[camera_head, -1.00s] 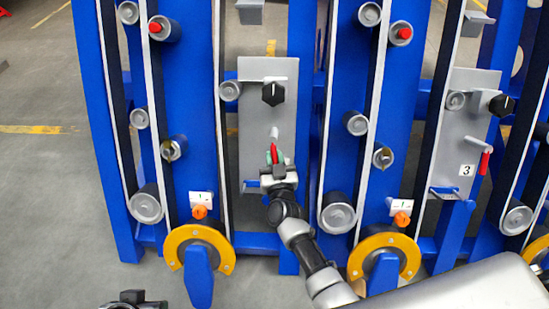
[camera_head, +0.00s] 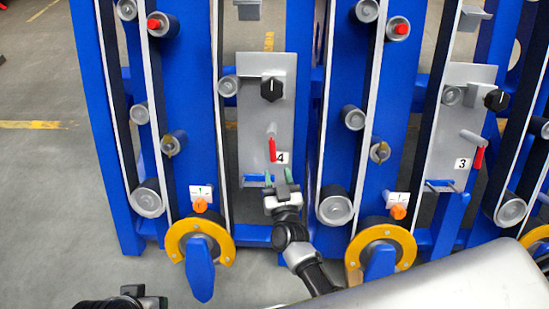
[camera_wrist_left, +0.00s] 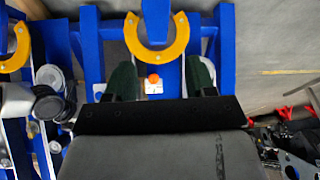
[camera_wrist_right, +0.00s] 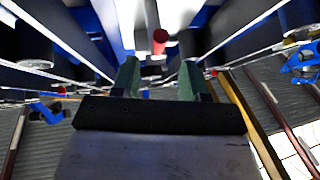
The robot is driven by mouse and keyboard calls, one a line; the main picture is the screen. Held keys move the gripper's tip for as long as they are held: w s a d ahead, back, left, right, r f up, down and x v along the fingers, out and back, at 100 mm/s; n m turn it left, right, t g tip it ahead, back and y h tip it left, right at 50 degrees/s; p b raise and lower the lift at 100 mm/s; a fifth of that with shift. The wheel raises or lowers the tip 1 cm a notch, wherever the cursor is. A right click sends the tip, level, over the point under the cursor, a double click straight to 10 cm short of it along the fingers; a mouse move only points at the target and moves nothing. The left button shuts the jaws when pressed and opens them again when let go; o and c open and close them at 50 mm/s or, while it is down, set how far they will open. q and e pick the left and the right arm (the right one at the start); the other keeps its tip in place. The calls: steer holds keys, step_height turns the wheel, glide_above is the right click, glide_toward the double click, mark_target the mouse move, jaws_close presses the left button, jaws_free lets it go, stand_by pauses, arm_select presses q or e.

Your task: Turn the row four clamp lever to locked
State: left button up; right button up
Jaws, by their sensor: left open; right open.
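The row four clamp lever (camera_head: 272,147) has a red handle and hangs straight down from its grey pivot on the grey plate (camera_head: 252,115), beside the label 4 (camera_head: 283,157). My right gripper (camera_head: 280,178) is open and empty just below the lever's tip, apart from it in the head view. In the right wrist view a red-ended rod (camera_wrist_right: 160,38), probably the lever, shows ahead between the open fingers (camera_wrist_right: 160,75). My left gripper (camera_head: 131,291) is low at the left, away from the plate. Its fingers (camera_wrist_left: 161,80) are open and empty in the left wrist view.
A black knob (camera_head: 271,89) is above the lever. A row 3 plate (camera_head: 455,120) with its own red lever (camera_head: 478,158) is at the right. Blue uprights and rollers flank the plate. Yellow guards (camera_head: 185,232) with orange knobs stand below. Floor at the left is clear.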

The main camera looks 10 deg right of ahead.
mark_target(272, 148)
arm_select(q)
steer(key=shift+r, duration=0.3)
arm_select(e)
steer(key=shift+s+a+f, duration=0.1)
steer(key=shift+s+f, duration=0.1)
steer(key=shift+s, duration=1.4)
